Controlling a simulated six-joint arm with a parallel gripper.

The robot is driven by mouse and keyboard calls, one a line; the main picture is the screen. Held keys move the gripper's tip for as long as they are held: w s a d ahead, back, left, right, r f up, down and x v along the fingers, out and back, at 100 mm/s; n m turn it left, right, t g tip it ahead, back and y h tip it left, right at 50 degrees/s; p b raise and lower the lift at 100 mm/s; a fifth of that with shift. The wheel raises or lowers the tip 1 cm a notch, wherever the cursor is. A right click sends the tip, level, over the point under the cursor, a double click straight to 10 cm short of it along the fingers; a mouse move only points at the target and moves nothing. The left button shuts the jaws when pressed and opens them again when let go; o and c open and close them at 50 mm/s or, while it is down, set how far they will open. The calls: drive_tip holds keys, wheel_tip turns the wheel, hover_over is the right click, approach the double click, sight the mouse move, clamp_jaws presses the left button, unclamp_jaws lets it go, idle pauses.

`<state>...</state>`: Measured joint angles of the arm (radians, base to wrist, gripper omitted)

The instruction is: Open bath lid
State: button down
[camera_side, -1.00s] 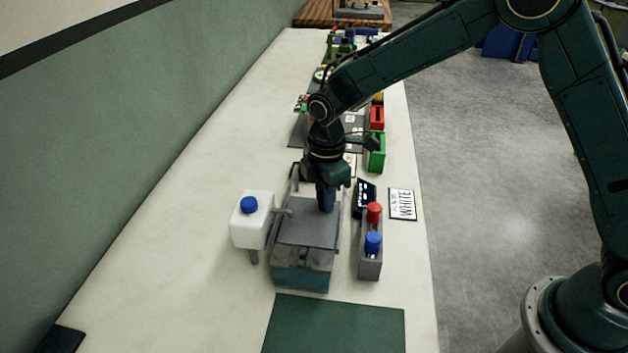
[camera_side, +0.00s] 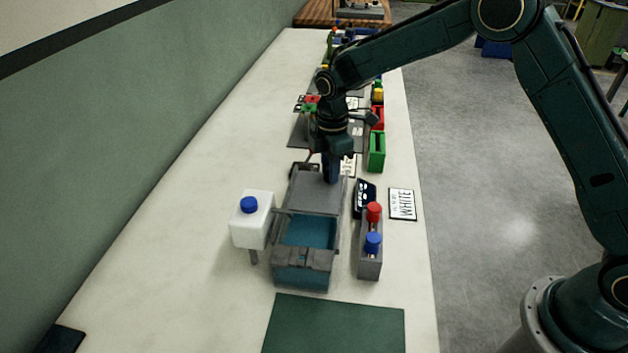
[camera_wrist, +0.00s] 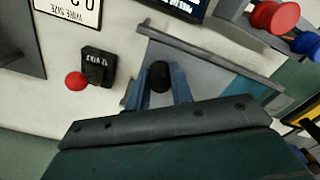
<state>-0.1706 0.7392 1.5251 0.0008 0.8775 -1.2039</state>
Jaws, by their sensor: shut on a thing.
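The bath (camera_side: 302,275) is a grey and teal box on the white bench. Its flat grey lid (camera_side: 308,195) is slid toward the far end, and blue-teal liquid (camera_side: 310,232) shows in the near part. My gripper (camera_side: 331,180) points down at the lid's far end. In the wrist view, the blue fingers of my gripper (camera_wrist: 158,88) are shut around a dark round knob (camera_wrist: 159,74) on the grey lid. The knob is hidden in the side view.
A white tank with a blue cap (camera_side: 252,222) stands close left of the bath. A grey block (camera_side: 369,262) with red and blue knobs stands close right. A WHITE card (camera_side: 402,204) and a green mat (camera_side: 335,325) lie nearby.

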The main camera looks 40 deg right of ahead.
drive_tip(key=c, duration=1.2)
unclamp_jaws()
drive_tip(key=shift+r, duration=0.1)
wheel_tip(320, 180, up, 14)
drive_tip(key=shift+f, duration=0.2)
drive_tip(key=shift+r, duration=0.1)
